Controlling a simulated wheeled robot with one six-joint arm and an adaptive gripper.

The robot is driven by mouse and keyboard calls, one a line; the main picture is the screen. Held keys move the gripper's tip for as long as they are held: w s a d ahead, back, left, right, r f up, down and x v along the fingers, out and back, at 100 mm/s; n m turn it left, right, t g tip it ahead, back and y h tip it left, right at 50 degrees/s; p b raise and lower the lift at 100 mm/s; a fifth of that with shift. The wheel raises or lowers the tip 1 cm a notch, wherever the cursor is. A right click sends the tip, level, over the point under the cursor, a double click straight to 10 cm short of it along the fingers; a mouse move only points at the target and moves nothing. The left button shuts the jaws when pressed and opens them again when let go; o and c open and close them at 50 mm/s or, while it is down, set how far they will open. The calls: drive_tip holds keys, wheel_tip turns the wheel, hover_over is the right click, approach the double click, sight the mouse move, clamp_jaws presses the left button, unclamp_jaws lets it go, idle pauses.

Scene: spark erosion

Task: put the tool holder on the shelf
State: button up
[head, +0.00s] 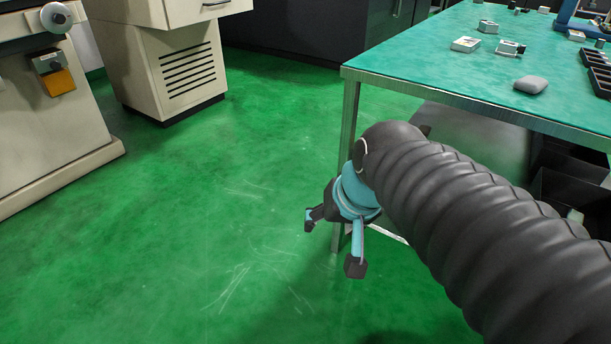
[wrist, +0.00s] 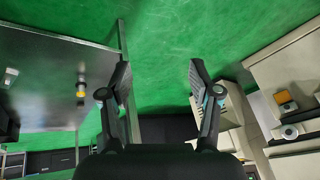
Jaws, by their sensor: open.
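My gripper (head: 332,243) hangs over the green floor beside the near left leg of the bench, below the level of its top. Its two fingers are spread with nothing between them, as the wrist view (wrist: 160,75) also shows. A small upright piece with a yellow band and dark ends (wrist: 81,89) stands on a grey metal surface (wrist: 45,65) at the left of the wrist view. It may be the tool holder; I cannot tell for sure. The grey lower shelf (head: 465,135) under the bench shows partly in the head view, with my arm covering much of it.
The bench top (head: 440,65) is teal and carries small white blocks (head: 466,44), a grey rounded piece (head: 531,85) and a black tray (head: 598,72). Beige machines (head: 45,110) stand at the left, a dark cabinet (head: 300,30) behind. The floor (head: 200,210) between is clear.

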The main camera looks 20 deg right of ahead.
drive_tip(key=shift+s+d+f+n+h, duration=0.1)
drive_tip(key=shift+s+f+n+h, duration=0.1)
drive_tip(key=shift+s+n, duration=0.4)
drive_tip(key=shift+s+d+f+n+h, duration=0.15)
drive_tip(key=shift+s+n+h, duration=0.1)
drive_tip(key=shift+s, duration=0.7)
drive_tip(key=shift+s+d+f+n+h, duration=0.1)
drive_tip(key=shift+s+f+n+h, duration=0.1)
drive_tip(key=shift+s+n, duration=0.4)
